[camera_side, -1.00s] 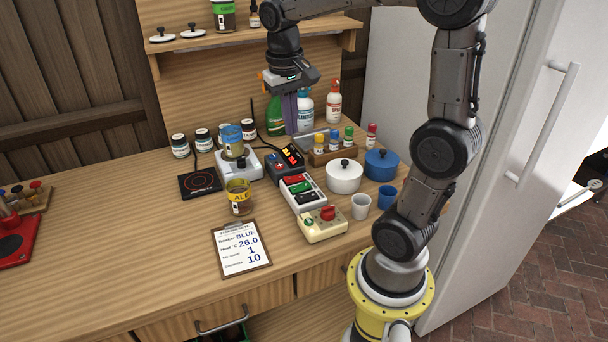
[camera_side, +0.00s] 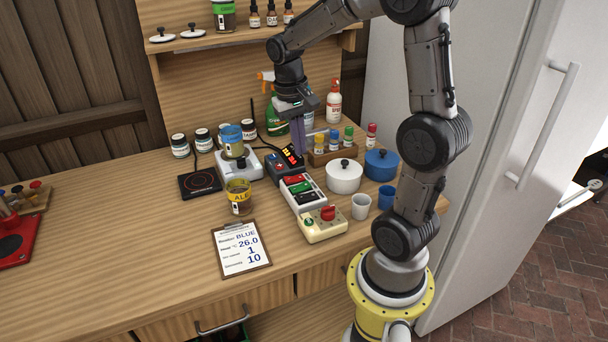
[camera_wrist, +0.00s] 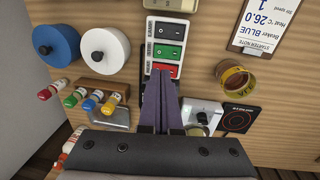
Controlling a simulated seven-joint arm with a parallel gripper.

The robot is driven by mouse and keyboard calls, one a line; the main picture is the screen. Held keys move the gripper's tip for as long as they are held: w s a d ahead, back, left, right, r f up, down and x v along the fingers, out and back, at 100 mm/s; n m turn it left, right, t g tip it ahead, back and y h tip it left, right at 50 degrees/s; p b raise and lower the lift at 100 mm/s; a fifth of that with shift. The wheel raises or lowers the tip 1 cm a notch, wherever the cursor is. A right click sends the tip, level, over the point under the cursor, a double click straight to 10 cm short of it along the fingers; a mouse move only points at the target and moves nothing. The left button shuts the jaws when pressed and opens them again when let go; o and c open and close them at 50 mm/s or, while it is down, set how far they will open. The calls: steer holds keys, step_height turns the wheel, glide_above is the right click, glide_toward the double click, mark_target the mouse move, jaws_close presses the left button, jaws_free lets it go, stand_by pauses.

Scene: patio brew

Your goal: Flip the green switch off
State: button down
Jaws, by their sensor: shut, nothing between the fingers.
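The green switch (camera_side: 300,187) is the middle rocker on a white switch panel (camera_side: 313,207), between a red rocker and a darker one. In the wrist view the green switch (camera_wrist: 166,50) shows just beyond my fingertips, with a red rocker (camera_wrist: 162,68) nearer to them. I cannot tell its on or off position. My gripper (camera_side: 300,153) is shut and empty, pointing down above the counter near the panel's far end. Its fingers also show in the wrist view (camera_wrist: 160,75), apart from the green switch.
A dark box with lit red marks (camera_side: 286,165) stands behind the panel. A white pot (camera_side: 344,178) and a rack of small bottles (camera_side: 320,157) are close on the right. A cream box with a red knob (camera_side: 324,228) is in front.

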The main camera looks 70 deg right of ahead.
mark_target(305, 185)
steer(key=f, duration=0.6)
steer(key=s+f, duration=0.1)
steer(key=f, duration=0.2)
steer(key=shift+d+f, duration=0.2)
steer(key=shift+d, duration=0.2)
steer(key=shift+d+f, duration=0.1)
steer(key=shift+f, duration=0.15)
steer(key=shift+w+r, duration=0.1)
steer(key=shift+w, duration=0.05)
steer(key=shift+w+a+r, duration=0.15)
steer(key=shift+w+a, duration=0.3)
steer(key=shift+a, duration=0.15)
step_height(305, 185, up, 14)
steer(key=s+d, duration=0.1)
steer(key=shift+s+d, duration=0.15)
stand_by(0.4)
